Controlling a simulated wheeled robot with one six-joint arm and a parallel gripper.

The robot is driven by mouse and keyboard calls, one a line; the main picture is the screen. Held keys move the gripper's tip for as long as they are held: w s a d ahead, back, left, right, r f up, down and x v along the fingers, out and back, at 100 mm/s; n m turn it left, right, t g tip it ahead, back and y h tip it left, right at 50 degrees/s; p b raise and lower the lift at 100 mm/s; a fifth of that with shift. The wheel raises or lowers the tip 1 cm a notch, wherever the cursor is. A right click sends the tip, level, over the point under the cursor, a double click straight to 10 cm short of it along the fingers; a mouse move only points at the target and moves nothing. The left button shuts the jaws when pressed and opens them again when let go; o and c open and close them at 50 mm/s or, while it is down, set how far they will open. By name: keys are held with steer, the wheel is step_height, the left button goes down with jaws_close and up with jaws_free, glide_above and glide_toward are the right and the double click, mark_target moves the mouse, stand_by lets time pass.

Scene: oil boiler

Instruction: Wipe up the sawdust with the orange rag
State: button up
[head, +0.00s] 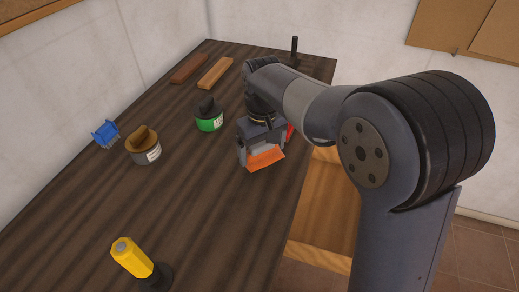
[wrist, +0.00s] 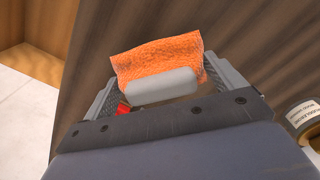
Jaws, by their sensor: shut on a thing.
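The orange rag (head: 264,158) is at my gripper (head: 262,152), low over the dark wooden bench top (head: 215,200). In the wrist view the rag (wrist: 155,58) spreads across the space between the two fingers, beyond a pale grey rounded piece (wrist: 162,88). My gripper (wrist: 163,84) is shut on the rag, with its fingers wide apart at either side. I cannot tell whether the rag touches the bench. No sawdust can be made out in either view; the bench under my gripper and arm is partly hidden.
A green tin (head: 208,119), a brown-topped tin (head: 144,149) and a blue spool-like item (head: 105,134) stand left of my gripper. Two wooden bars (head: 215,73) lie behind. A red item (head: 290,131) is close by. The bench's right edge is near.

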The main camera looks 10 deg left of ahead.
steer(key=shift+w+r+p, duration=0.15)
steer(key=shift+r+p, duration=0.2)
steer(key=shift+r, duration=0.25)
step_height(320, 180, up, 4)
steer(key=p, duration=0.3)
steer(key=shift+f, duration=0.2)
steer(key=shift+d, duration=0.1)
